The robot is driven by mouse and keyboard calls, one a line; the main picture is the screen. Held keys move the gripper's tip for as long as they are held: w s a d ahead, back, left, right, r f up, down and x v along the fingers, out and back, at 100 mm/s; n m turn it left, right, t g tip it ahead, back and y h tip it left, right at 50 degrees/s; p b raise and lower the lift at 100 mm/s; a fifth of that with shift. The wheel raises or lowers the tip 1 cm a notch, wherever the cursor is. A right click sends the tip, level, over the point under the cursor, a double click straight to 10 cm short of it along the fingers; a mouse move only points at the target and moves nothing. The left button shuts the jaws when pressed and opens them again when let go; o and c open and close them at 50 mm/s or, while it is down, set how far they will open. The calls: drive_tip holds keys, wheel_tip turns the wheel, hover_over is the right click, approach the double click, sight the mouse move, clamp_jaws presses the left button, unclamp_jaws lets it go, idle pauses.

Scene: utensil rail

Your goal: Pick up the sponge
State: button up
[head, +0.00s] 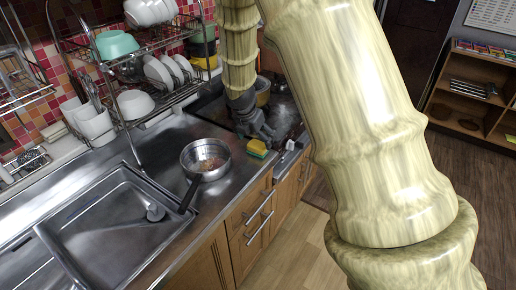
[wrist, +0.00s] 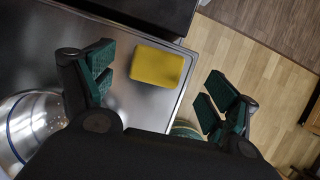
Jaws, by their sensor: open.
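The sponge (head: 257,148) is yellow with a green layer and lies on the steel counter near its front edge, right of a strainer. In the wrist view its yellow top (wrist: 157,66) shows between the two fingers, nearer the left one. My gripper (head: 262,133) hangs just above and behind the sponge in the head view. In the wrist view my gripper (wrist: 158,92) is open, with green finger pads on both sides and nothing between them touching the sponge that I can see. Its height above the sponge is hard to tell.
A metal strainer (head: 206,158) with a dark handle stands left of the sponge and shows at the left of the wrist view (wrist: 32,122). A sink (head: 125,225) lies left. A dish rack (head: 150,75) stands behind. The counter's front edge is close to the sponge.

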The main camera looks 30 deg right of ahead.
sight(258, 144)
drive_tip(key=shift+a+p+x, duration=0.15)
drive_tip(key=shift+p+x, duration=0.15)
drive_tip(key=shift+x, duration=1)
drive_tip(key=shift+a+p+x, duration=0.15)
drive_tip(key=shift+p+x, duration=0.15)
drive_tip(key=shift+x, duration=1)
drive_tip(key=c, duration=0.9)
